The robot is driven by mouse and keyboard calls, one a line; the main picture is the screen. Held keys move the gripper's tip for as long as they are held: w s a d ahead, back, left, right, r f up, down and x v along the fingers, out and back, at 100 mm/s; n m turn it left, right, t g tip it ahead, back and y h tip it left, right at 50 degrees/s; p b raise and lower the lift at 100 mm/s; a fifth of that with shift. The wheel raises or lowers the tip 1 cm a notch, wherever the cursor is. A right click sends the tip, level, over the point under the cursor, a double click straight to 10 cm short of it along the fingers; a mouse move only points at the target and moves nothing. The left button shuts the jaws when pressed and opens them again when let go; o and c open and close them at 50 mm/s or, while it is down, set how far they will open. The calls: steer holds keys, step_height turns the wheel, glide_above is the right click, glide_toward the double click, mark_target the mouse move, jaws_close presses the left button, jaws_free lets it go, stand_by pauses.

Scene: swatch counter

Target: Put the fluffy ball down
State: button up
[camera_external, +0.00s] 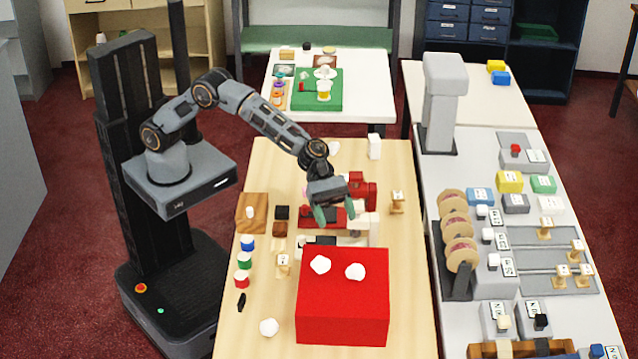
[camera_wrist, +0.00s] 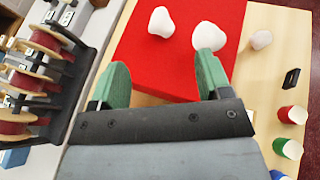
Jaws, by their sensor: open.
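Two white, roundish lumpy balls lie on top of a red box (camera_external: 343,315). One is on the left (camera_external: 320,264) and one nearer the middle (camera_external: 355,272). A third white ball (camera_external: 268,327) lies on the wooden table left of the box. In the wrist view the two on the box are a ball (camera_wrist: 161,22) and a ball (camera_wrist: 209,36) by the right fingertip. I cannot tell which is the fluffy one. My gripper (camera_external: 335,212) is open, with green fingers apart and nothing between them (camera_wrist: 163,70). It hangs above the table behind the box.
A red and white device (camera_external: 362,191) stands beside my gripper. Red, green and blue capped pots (camera_external: 243,262) and a black clip (camera_external: 241,302) line the table's left side. A rack of spools (camera_external: 457,240) stands on the right counter. The table's right strip is mostly clear.

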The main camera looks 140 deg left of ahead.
steer(key=s+d+r+m+g, duration=0.3)
steer(key=s+d+m, duration=0.2)
steer(key=s+m, duration=0.4)
steer(key=s+d+r+m+g, duration=0.2)
steer(key=s+d+m, duration=0.45)
steer(key=s, duration=0.45)
steer(key=s+a+f+m+g+y, duration=0.1)
steer(key=s+f+m+g+y, duration=0.1)
steer(key=s+m, duration=0.6)
steer(key=s+a+f+m+g+y, duration=0.1)
steer(key=s+f+m+y, duration=0.2)
steer(key=s+m, duration=0.4)
steer(key=s, duration=0.8)
steer(key=shift+s+a+m+g, duration=0.15)
steer(key=shift+s+m+g, duration=0.2)
steer(key=shift+g, duration=0.05)
steer(key=shift+f, duration=0.1)
steer(key=shift+r+p, duration=0.5)
steer(key=shift+r, duration=0.15)
